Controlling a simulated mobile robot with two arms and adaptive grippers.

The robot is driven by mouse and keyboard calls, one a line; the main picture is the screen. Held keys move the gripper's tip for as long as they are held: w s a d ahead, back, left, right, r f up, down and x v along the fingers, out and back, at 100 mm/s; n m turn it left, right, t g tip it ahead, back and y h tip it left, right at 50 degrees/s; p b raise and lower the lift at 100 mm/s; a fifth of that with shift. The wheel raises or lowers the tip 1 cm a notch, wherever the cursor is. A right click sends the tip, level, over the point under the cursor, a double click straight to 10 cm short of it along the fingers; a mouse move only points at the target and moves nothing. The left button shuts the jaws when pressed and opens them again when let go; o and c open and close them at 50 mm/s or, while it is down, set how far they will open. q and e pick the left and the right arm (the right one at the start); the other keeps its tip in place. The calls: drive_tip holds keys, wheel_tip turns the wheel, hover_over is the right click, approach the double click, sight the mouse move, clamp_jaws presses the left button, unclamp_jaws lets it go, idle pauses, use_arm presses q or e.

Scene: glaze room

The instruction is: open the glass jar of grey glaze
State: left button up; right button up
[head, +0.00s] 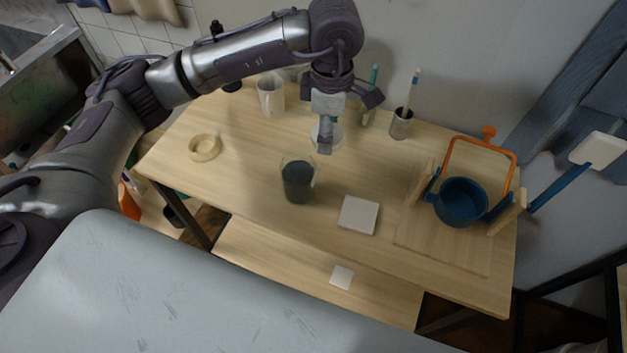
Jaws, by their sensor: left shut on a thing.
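The glass jar (298,181) stands upright near the middle of the wooden table, with dark grey glaze inside and clear glass above it. No lid shows on its rim. My left gripper (325,143) points down above the table, behind and slightly right of the jar. It is shut on a pale round lid (339,136), partly hidden by the fingers. I cannot tell whether the lid touches the table. My right gripper is not in view.
A wooden ring (205,148) lies at left. A white tile (358,215) lies right of the jar.

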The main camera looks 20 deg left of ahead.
use_arm(q)
drive_tip(key=n, duration=0.1)
drive_tip(key=d+n, duration=0.1)
drive_tip(key=n, duration=0.2)
drive_tip(key=shift+d+f+n, duration=0.15)
drive_tip(key=shift+f+n, duration=0.15)
drive_tip(key=n, duration=0.3)
drive_tip(key=d+n, duration=0.1)
drive_tip(key=shift+w+d+f+b, duration=0.1)
drive_tip(key=shift+w+f+b, duration=0.2)
drive_tip(key=d+n, duration=0.2)
drive_tip(key=n, duration=2.3)
hover_over(322, 163)
wheel_tip(322, 163, down, 9)
drive_tip(key=shift+s+f+p, duration=0.1)
drive_tip(key=shift+f+p, duration=0.1)
drive_tip(key=shift+p, duration=0.25)
wheel_tip(322, 163, down, 4)
drive_tip(key=shift+r+p, duration=0.1)
drive_tip(key=shift+p, duration=0.55)
drive_tip(key=shift+f, duration=0.2)
